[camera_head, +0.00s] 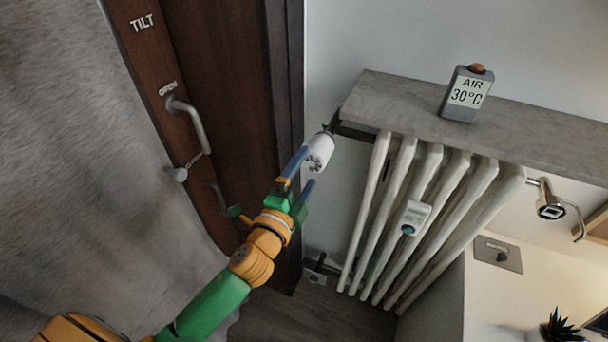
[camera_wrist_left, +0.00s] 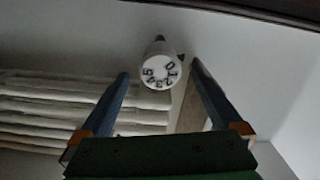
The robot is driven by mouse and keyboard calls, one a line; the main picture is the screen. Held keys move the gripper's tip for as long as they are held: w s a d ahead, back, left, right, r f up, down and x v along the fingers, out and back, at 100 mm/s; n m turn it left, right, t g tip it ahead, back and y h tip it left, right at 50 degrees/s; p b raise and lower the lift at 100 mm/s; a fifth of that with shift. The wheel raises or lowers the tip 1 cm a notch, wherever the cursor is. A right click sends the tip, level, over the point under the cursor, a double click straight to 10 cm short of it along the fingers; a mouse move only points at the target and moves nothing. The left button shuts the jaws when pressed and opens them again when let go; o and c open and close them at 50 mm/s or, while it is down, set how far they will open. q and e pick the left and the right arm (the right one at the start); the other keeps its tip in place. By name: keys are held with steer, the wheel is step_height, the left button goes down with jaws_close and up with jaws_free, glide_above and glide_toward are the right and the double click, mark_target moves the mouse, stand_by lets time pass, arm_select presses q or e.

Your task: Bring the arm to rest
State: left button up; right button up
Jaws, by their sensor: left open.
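My left arm, orange and green, reaches in from the lower left in the head view. Its gripper (camera_head: 308,168) is open, with blue fingers pointing up toward a white radiator knob (camera_head: 319,151). One fingertip overlaps the knob's lower left edge in that view. In the left wrist view the knob (camera_wrist_left: 158,72) shows its numbered face ahead, above the gap between the two spread fingers (camera_wrist_left: 158,80). Nothing is between the fingers, and I cannot tell whether a finger touches the knob. My right gripper is not in view.
A white radiator (camera_head: 423,200) stands right of the knob under a grey shelf (camera_head: 540,136). An air thermometer (camera_head: 467,94) stands on the shelf. A brown window frame with a handle (camera_head: 190,122) is at left. A plant (camera_head: 556,329) is at lower right.

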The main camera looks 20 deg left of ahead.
arm_select(q)
steer(key=shift+s, duration=0.6)
steer(key=shift+w, duration=0.1)
